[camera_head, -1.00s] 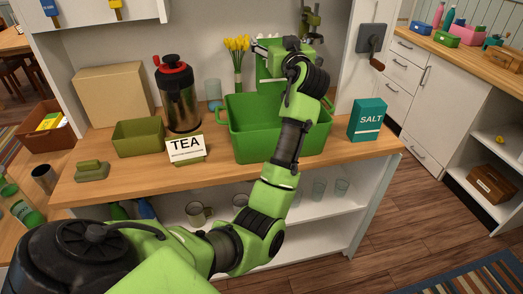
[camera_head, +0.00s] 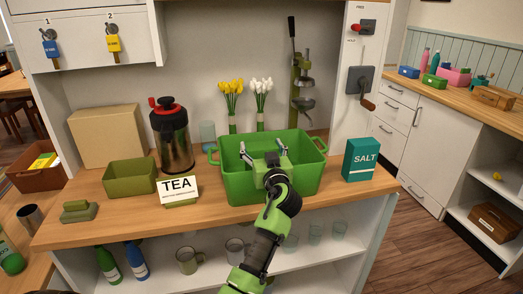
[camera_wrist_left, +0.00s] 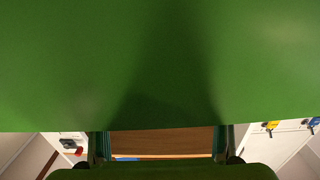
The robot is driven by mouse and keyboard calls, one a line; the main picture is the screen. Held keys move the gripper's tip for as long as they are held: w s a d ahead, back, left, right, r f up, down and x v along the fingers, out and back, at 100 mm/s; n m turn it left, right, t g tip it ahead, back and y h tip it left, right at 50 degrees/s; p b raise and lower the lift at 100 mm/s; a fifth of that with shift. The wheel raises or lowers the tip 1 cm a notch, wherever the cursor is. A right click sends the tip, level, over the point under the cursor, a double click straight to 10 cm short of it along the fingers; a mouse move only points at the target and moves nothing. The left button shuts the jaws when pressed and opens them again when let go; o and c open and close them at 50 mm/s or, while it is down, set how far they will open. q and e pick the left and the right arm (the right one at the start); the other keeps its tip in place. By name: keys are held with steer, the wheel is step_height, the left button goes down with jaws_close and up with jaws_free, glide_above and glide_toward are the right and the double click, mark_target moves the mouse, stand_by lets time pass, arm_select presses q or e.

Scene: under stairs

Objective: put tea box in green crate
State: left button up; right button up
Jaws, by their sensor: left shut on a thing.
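The green crate (camera_head: 232,185) stands on the wooden counter, right of the middle. My left gripper (camera_head: 264,146) is over the crate, its two fingers spread apart and pointing to the back. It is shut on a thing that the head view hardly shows. In the left wrist view a brown face (camera_wrist_left: 162,141) fills the gap between the fingers; I take it for the tea box. Broad green, which looks like the crate, fills the top of that view. Whether the thing touches the crate I cannot tell. My right gripper is not in view.
A TEA sign (camera_head: 178,189) stands left of the crate, a teal SALT box (camera_head: 360,160) to its right. An olive bin (camera_head: 130,178), a steel flask (camera_head: 172,138) and a cardboard box (camera_head: 104,137) stand farther left. Two flower vases (camera_head: 232,123) are behind the crate.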

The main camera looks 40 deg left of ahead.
arm_select(q)
steer(key=shift+f, duration=0.5)
steer(key=shift+f, duration=0.15)
steer(key=o, duration=1.6)
